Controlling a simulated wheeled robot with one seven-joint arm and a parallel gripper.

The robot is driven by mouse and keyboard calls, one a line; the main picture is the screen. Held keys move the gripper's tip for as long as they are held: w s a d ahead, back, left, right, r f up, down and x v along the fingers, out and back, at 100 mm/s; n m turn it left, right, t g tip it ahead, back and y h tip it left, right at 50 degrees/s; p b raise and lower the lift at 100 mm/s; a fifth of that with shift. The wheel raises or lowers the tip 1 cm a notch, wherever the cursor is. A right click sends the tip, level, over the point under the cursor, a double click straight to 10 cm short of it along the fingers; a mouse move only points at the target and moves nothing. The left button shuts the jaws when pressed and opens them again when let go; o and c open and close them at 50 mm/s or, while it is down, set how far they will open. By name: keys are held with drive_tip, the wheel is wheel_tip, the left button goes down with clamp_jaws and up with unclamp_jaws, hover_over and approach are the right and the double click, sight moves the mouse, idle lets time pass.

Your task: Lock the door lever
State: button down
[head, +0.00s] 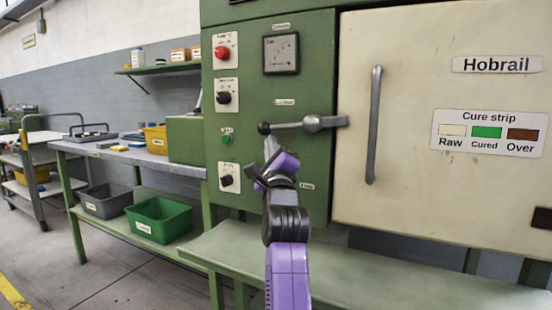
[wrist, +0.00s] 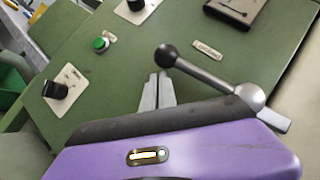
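The door lever (head: 290,125) is a grey metal rod with a dark ball knob at its left end. It lies nearly level, running left from its pivot near the door's left edge across the green panel. The cream oven door (head: 420,180) looks closed against its frame. My gripper (head: 270,148) is just below the knob, apparently empty. In the wrist view the lever (wrist: 205,76) slants down to the right from its knob. The grey fingertips of my gripper (wrist: 158,78) are close together, just below and left of the knob; contact cannot be told.
The green panel (head: 308,180) carries a red button (head: 222,52), black knobs, a green button (head: 227,139) and a gauge (head: 281,54). A vertical door handle (head: 374,125) stands right of the lever. A green ledge (head: 360,270) runs below the door. A side table (head: 125,153) holds bins.

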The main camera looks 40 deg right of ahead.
drive_tip(key=shift+w+a+r+p, duration=0.1)
drive_tip(key=shift+w+r+p, duration=0.1)
drive_tip(key=shift+r, duration=0.25)
drive_tip(key=shift+w+a+r+p, duration=0.1)
drive_tip(key=shift+w+r+p, duration=0.1)
drive_tip(key=shift+r, duration=0.2)
drive_tip(key=shift+r, duration=0.2)
